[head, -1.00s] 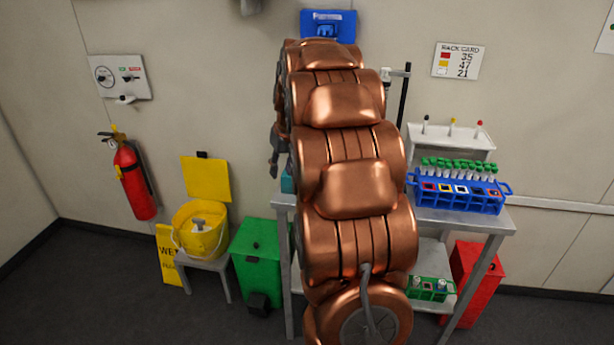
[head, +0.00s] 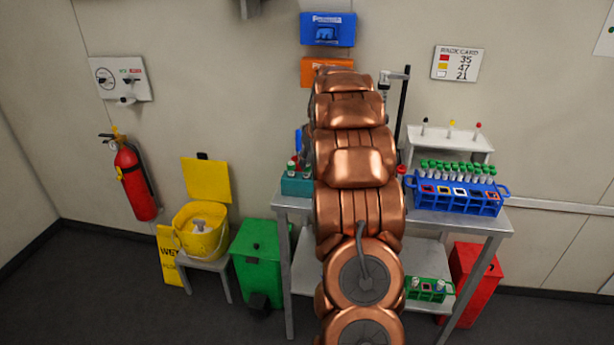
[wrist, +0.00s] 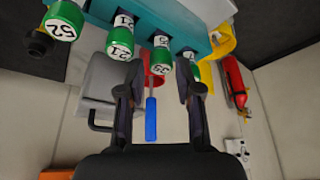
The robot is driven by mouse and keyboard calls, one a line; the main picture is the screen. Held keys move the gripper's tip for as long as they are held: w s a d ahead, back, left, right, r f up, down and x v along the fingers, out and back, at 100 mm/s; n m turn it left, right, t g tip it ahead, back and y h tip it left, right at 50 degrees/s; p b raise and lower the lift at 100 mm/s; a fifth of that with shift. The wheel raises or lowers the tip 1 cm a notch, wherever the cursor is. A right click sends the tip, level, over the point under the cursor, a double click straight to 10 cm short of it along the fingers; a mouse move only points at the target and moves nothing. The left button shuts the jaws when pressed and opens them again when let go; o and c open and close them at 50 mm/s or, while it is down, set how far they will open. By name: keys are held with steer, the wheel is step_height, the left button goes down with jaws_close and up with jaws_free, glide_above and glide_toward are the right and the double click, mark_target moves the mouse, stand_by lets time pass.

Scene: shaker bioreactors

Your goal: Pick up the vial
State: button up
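Several green-capped vials stand in a teal rack (head: 296,187) on the bench, left of my arm in the head view. In the wrist view the rack (wrist: 150,17) is at the top, with numbered white discs on the vial caps. One vial (wrist: 160,62) shows between my fingertips, beyond them. Another vial (wrist: 119,45) is just left of it, and a third (wrist: 63,20) is farther left. My gripper (wrist: 159,72) is open, its two fingers apart with no vial held. My arm hides the gripper in the head view.
A blue rack (head: 455,203) of green-capped vials stands at the bench's right. A green rack (head: 429,290) is on the lower shelf. A blue-handled tool (wrist: 151,119) shows beyond the fingers. A green bin (head: 258,262) and yellow bucket (head: 201,232) stand left of the bench.

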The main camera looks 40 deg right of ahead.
mark_target(307, 179)
steer(key=x, duration=0.2)
steer(key=p+x, duration=0.1)
steer(key=x, duration=0.1)
steer(key=shift+w+d+r+p, duration=0.1)
steer(key=shift+w+p, duration=0.15)
steer(key=shift+p, duration=0.05)
steer(key=c, duration=0.6)
steer(key=shift+o, duration=0.2)
steer(key=shift+r, duration=0.1)
